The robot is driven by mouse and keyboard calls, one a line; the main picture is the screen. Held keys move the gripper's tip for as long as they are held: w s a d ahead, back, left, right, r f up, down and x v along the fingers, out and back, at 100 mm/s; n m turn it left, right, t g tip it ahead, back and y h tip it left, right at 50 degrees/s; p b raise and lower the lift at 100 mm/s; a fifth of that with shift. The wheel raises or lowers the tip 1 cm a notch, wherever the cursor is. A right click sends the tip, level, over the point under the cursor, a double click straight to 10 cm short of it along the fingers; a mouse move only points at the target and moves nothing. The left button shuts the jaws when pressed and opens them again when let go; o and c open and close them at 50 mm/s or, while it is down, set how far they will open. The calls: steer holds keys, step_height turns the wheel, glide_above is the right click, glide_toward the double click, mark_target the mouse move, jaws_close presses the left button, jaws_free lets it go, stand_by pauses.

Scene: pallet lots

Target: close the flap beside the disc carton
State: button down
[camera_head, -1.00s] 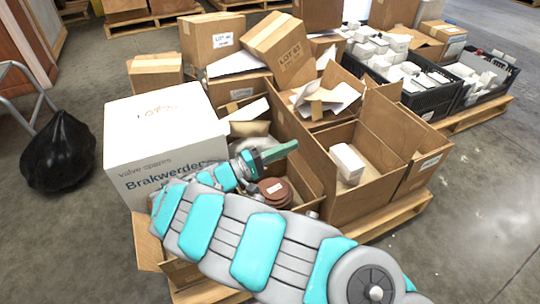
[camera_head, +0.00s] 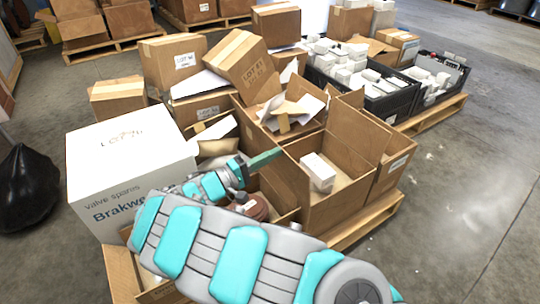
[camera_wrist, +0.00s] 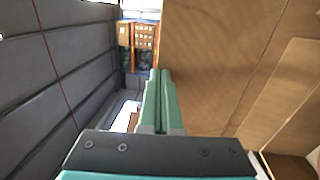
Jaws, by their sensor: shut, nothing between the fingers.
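The disc carton, an open brown carton, holds reddish-brown discs (camera_head: 256,207) and is partly hidden behind my arm in the head view. A tall cardboard panel (camera_head: 290,180) stands upright between it and the open carton to its right. I cannot tell whether this panel is a flap or a wall. My gripper (camera_head: 268,158), green-fingered and shut with nothing in it, is above the disc carton and close to this panel. In the wrist view the shut fingers (camera_wrist: 160,75) point past a large brown cardboard face (camera_wrist: 215,65) just to their right; contact cannot be told.
The open carton on the right holds a white box (camera_head: 318,172) and has raised flaps (camera_head: 361,125). A large white carton (camera_head: 130,165) stands on the left. Black crates (camera_head: 395,103) of white boxes are behind. Grey floor (camera_head: 460,190) is clear at right.

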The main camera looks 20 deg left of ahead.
steer(key=w+d+r+g+y+p, duration=0.2)
steer(key=w+d+g+y+p, duration=0.2)
steer(key=w+d+g, duration=0.15)
steer(key=shift+w+d+f+g+y+p, duration=1)
steer(key=shift+w+f+p, duration=0.35)
steer(key=shift+p, duration=0.15)
steer(key=shift+w+d+f+g+y+p, duration=0.9)
steer(key=shift+w+f+p, duration=0.3)
steer(key=shift+f+p, duration=0.3)
steer(key=shift+w+d+f+g+y+p, duration=1)
steer(key=shift+w+f+p, duration=0.3)
steer(key=shift+p, duration=0.25)
steer(key=shift+b+x, duration=0.45)
steer(key=shift+x, duration=1.05)
steer(key=shift+s+f, duration=0.1)
steer(key=shift+f, duration=0.05)
steer(key=shift+s, duration=0.1)
